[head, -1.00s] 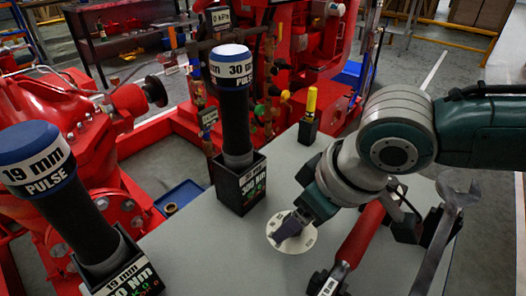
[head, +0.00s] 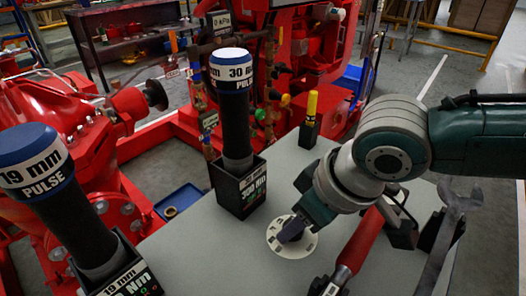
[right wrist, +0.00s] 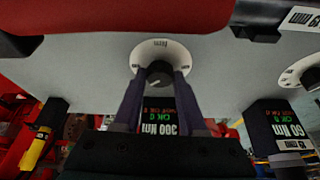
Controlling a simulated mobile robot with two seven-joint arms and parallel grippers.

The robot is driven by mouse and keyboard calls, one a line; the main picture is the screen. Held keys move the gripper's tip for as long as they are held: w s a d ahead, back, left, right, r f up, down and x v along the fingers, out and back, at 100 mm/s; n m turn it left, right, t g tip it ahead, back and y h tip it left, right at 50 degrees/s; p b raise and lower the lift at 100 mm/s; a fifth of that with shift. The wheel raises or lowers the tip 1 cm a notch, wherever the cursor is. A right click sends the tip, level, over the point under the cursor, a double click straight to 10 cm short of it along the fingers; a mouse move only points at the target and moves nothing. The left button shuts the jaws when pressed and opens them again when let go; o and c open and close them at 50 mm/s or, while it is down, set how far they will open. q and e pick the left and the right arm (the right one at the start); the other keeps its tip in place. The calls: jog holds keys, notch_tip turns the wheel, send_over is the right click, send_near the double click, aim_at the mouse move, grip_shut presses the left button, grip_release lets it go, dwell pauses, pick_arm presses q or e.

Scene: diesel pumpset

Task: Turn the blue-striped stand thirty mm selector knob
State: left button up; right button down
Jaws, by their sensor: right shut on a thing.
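The selector knob is a small dark knob (right wrist: 160,74) on a round white dial plate (head: 278,237), flat on the grey table. In the right wrist view the dial plate shows around it, with a pale mark on the knob. My right gripper (head: 293,231) points down over the dial, its two fingers (right wrist: 158,88) shut on the knob from both sides. In the head view the fingers hide the knob. My left gripper is out of view.
A 19 mm pulse tool (head: 50,190) stands in its holder at the left. A yellow-topped tool (head: 311,108) stands at the table's far edge. Another dial (right wrist: 303,74) shows at the right.

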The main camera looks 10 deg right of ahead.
jog(key=shift+n, duration=0.3)
jog(key=shift+f+n+y+b, duration=0.1)
jog(key=shift+n+y+b, duration=0.45)
jog(key=shift+n, duration=0.45)
jog(key=n+b, duration=0.1)
jog(key=n+g+b, duration=0.1)
jog(key=n, duration=0.1)
jog(key=shift+w+d+f+n+g+y+b, duration=0.1)
jog(key=shift+w+n+g+y+b, duration=0.05)
jog(key=shift+n+g+y+b, duration=0.2)
jog(key=n+g+b, duration=0.1)
jog(key=n+b, duration=0.1)
jog(key=n+g+b, duration=0.1)
jog(key=n+b, duration=0.1)
jog(key=n, duration=0.1)
jog(key=shift+w, duration=0.15)
jog(key=shift+n+g+b, duration=0.35)
jog(key=shift+n+b, duration=0.7)
jog(key=shift+b, duration=0.05)
jog(key=shift+r, duration=0.2)
jog(key=shift+n, duration=0.3)
jog(key=shift+c, duration=2.3)
grip_release()
